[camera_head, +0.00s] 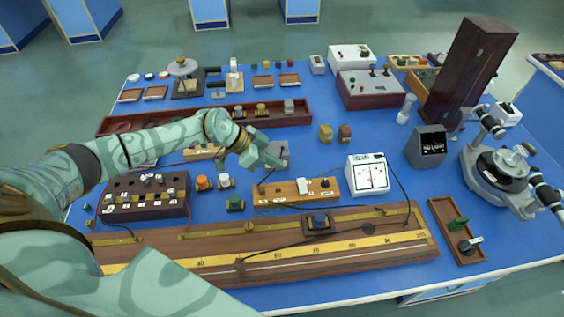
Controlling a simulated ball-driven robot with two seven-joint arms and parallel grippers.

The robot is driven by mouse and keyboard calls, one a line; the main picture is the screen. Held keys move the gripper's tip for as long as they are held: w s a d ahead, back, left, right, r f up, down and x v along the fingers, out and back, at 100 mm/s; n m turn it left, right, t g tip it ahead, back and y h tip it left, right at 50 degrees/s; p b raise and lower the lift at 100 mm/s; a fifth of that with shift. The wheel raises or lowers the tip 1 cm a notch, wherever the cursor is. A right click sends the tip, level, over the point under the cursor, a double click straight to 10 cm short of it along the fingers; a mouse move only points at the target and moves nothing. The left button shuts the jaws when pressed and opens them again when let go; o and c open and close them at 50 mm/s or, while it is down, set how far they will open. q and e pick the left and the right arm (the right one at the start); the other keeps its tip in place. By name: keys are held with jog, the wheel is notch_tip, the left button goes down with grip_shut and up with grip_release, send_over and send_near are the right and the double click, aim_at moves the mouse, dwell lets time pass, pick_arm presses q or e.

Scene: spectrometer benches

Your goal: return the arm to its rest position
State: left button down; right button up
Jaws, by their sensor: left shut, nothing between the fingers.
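My left arm (150,143), pale green with darker swirls, reaches in from the left over the blue bench (330,120). My left gripper (272,160) is at its end, above the middle of the bench, shut and empty. It is in front of a small grey block (279,149) and behind the wooden key board (297,191); I cannot tell its exact height. My right gripper is not in view.
A long wooden metre bridge (330,238) lies along the front. A dark resistance box (145,196) is at left, below the arm. A white meter (368,174) and a spectrometer (497,170) stand at right. The bench around two small blocks (326,133) is clear.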

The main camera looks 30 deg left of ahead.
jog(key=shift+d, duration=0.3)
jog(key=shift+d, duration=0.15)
